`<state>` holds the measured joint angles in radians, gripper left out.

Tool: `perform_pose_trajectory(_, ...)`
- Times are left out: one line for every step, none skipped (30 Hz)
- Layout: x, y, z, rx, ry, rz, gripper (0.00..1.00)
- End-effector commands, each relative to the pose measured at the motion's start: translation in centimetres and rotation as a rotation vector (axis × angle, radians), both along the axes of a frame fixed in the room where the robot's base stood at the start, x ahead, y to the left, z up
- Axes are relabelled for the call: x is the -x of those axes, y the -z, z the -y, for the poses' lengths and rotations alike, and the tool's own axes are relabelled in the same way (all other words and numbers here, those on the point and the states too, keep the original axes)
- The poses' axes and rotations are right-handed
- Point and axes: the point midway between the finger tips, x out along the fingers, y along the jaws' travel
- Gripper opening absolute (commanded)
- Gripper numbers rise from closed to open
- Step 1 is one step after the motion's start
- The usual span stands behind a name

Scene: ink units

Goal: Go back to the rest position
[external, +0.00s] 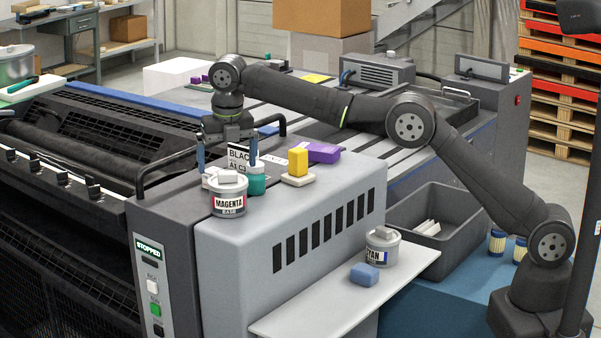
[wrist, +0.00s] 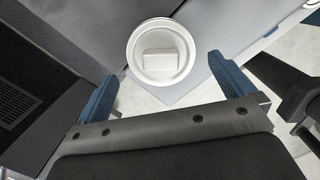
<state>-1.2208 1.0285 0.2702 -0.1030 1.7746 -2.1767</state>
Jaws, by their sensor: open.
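My gripper (external: 228,166) is open, pointing down over the top of the grey press housing (external: 300,200). Its two blue fingers stand apart with nothing visibly held between them. A can labelled MAGENTA (external: 228,199), with a pale block-shaped knob on its lid, stands upright just below and in front of the fingers. In the wrist view the round can (wrist: 160,72) lies just beyond and between the open fingertips (wrist: 163,74). I cannot tell the exact height gap between fingers and lid. My arm reaches from its base at the lower right.
A CYAN can (external: 382,248) and blue block (external: 364,276) occupy the shelf (external: 318,314). A dark bin (external: 445,215) lies under my arm.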

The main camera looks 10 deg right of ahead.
Motion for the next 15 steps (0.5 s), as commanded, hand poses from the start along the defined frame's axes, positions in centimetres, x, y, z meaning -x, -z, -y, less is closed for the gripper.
perform_pose_trajectory(-0.1,0.7,0.1,0.003,0.0,-0.001,0.99)
perform_pose_trajectory(-0.1,1.2,0.1,0.003,0.0,-0.001,0.99)
perform_pose_trajectory(-0.2,1.9,0.0,0.003,0.0,-0.001,0.99)
perform_pose_trajectory(-0.3,2.5,0.0,0.003,0.0,-0.001,0.99)
perform_pose_trajectory(-0.3,3.0,0.0,0.003,0.0,-0.001,0.99)
perform_pose_trajectory(-0.4,3.7,0.0,0.003,0.001,-0.001,0.99)
perform_pose_trajectory(-0.5,4.3,0.0,0.003,0.0,-0.001,0.99)
perform_pose_trajectory(-0.5,4.9,0.0,0.003,0.001,-0.001,0.99)
perform_pose_trajectory(-0.6,5.6,0.0,0.003,0.001,-0.001,0.99)
perform_pose_trajectory(-0.7,6.0,-0.1,0.003,0.001,-0.001,0.99)
perform_pose_trajectory(-0.7,6.5,-0.1,0.003,0.001,-0.001,0.99)
perform_pose_trajectory(-0.8,7.0,-0.1,0.002,0.0,-0.001,0.99)
perform_pose_trajectory(-0.8,7.4,-0.1,0.002,0.001,-0.001,0.99)
perform_pose_trajectory(-0.9,7.7,-0.1,0.002,0.001,-0.001,0.99)
perform_pose_trajectory(-0.9,8.1,-0.1,0.001,0.0,-0.001,0.99)
